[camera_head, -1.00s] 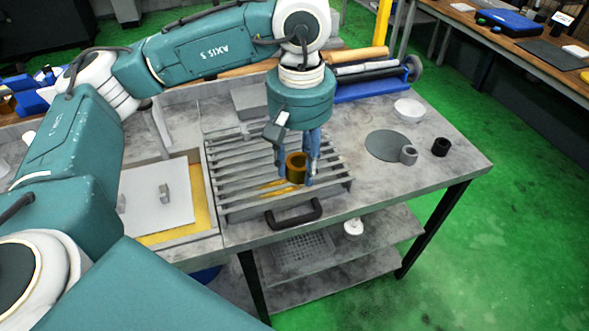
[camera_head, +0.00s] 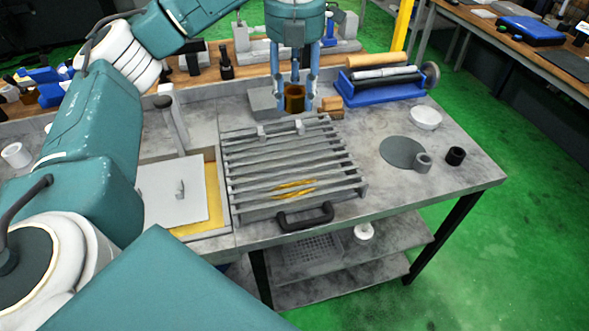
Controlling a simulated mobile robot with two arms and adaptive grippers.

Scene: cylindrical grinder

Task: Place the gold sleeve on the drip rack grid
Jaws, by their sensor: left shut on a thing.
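My left gripper (camera_head: 295,97) points down and is shut on the gold sleeve (camera_head: 294,104), a short upright hollow ring between its fingers. The drip rack grid (camera_head: 270,169) is a grey frame of parallel slats on the table, with a black handle (camera_head: 305,217) at its front. The sleeve appears just beyond the rack's back edge in the picture and looks raised. I cannot tell its exact height. Yellow-gold patches (camera_head: 295,186) show at the front middle of the rack. My right gripper is not in view.
Grey (camera_head: 423,162) and black (camera_head: 455,156) rings, a dark disc (camera_head: 402,152) and a white bowl (camera_head: 426,118) are on the table's right. A blue stand with rollers (camera_head: 382,82) is behind. A lidded yellow-edged tray (camera_head: 213,199) is left of the rack.

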